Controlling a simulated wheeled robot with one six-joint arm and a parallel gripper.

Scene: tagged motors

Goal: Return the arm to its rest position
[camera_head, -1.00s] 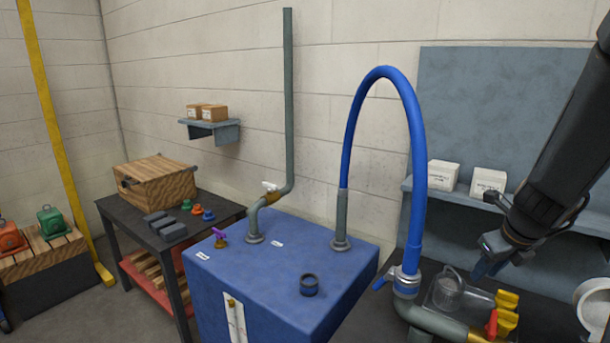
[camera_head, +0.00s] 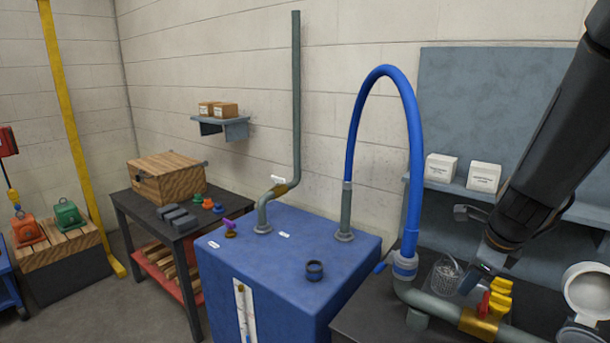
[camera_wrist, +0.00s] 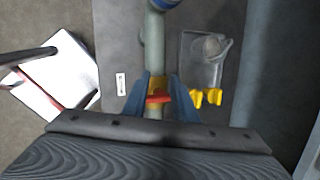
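My arm (camera_head: 555,150) reaches down from the upper right in the head view. My gripper (camera_head: 483,268) is over the dark bench, close above the valve's red handle (camera_head: 483,305). In the wrist view my gripper (camera_wrist: 160,90) has its two blue fingers apart, with a gap between them. The red handle (camera_wrist: 158,99) and the yellow-brown valve body on the grey pipe (camera_wrist: 154,45) show through that gap. I cannot tell whether the fingers touch the handle. Nothing is visibly held.
A clear container (camera_head: 446,275) and yellow pieces (camera_head: 500,300) lie close beside my gripper. A blue hose (camera_head: 413,140) arches to the left, over a blue tank (camera_head: 250,290). A white round-lidded thing (camera_head: 588,290) stands right. Shelf boxes (camera_head: 484,177) are behind.

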